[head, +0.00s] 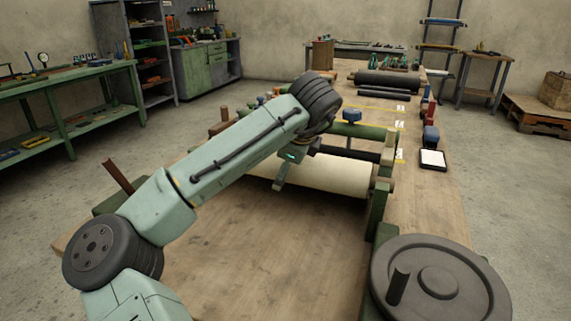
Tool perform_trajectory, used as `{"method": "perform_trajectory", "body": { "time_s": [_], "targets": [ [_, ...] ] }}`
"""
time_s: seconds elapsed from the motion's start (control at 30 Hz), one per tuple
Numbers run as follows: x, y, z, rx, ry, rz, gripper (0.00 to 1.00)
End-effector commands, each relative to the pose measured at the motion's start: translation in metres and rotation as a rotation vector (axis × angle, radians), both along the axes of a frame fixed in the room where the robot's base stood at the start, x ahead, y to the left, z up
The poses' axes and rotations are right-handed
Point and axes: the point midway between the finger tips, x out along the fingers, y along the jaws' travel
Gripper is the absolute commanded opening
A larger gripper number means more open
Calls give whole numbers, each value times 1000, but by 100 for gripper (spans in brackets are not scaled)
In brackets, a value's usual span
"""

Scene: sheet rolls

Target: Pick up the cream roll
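The cream roll (335,178) lies crosswise in a green frame on the wooden table (250,262), partly hidden behind my arm. Its right end is near the frame's green side plate (379,195). My gripper (283,178) hangs below my wrist, over or in front of the roll's left part. I cannot tell if it touches the roll, and its fingers are too small and overlapped to show whether they are open.
A dark handwheel (440,285) stands at the table's front right. A green bar and a dark roller (352,150) sit behind the cream roll. A white pad (432,159) is at the right edge. Dark rolls (387,78) lie farther back. The front tabletop is clear.

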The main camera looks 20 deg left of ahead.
Motion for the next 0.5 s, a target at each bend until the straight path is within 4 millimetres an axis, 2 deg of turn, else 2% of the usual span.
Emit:
{"method": "perform_trajectory", "body": {
  "time_s": [0.17,0.5],
  "targets": [
    [0,0,0,0,0,1,97],
    [0,0,0,0,0,1,74]
  ]
}}
